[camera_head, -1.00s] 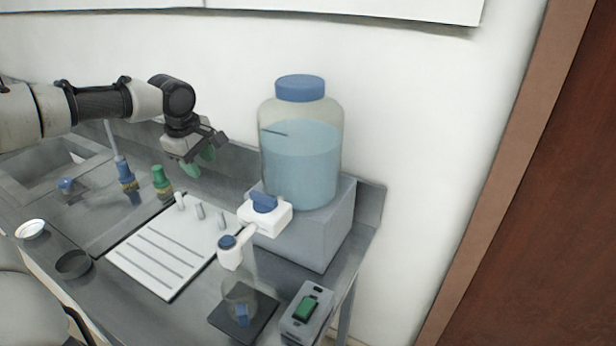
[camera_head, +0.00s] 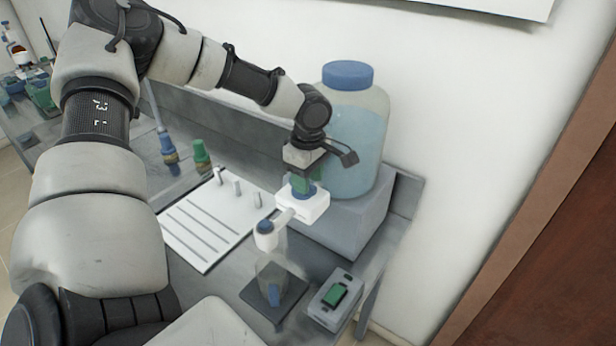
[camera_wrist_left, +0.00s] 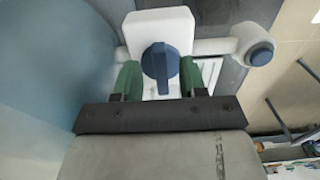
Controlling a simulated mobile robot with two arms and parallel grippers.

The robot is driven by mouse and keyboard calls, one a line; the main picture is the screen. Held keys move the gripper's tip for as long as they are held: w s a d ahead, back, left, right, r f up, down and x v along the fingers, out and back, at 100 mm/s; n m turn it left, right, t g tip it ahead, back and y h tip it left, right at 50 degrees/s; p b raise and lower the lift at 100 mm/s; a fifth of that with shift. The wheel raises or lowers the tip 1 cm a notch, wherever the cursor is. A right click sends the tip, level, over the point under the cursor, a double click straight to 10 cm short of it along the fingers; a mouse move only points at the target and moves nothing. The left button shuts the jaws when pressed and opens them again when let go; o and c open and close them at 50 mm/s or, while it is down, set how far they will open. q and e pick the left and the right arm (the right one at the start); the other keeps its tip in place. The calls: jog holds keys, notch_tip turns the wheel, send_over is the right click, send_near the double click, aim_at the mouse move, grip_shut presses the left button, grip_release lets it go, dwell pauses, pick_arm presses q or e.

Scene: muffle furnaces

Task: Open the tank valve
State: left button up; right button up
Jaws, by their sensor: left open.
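The tank (camera_head: 358,135) is a clear jug of blue liquid with a blue cap, standing on a grey block. Its white valve body (camera_head: 313,208) sticks out at the front with a blue knob. In the left wrist view the blue valve knob (camera_wrist_left: 160,66) sits between the green fingertips of my left gripper (camera_wrist_left: 158,80), with gaps on both sides. In the head view my left gripper (camera_head: 303,188) is right over the knob and hides most of it. The white spout (camera_head: 272,229) with a blue end reaches forward from the valve. My right gripper is not in view.
A clear beaker (camera_head: 272,278) stands on a dark plate (camera_head: 270,311) below the spout. The wall is close behind the tank.

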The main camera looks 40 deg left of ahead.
pick_arm(q)
jog(key=shift+f, duration=0.55)
grip_shut()
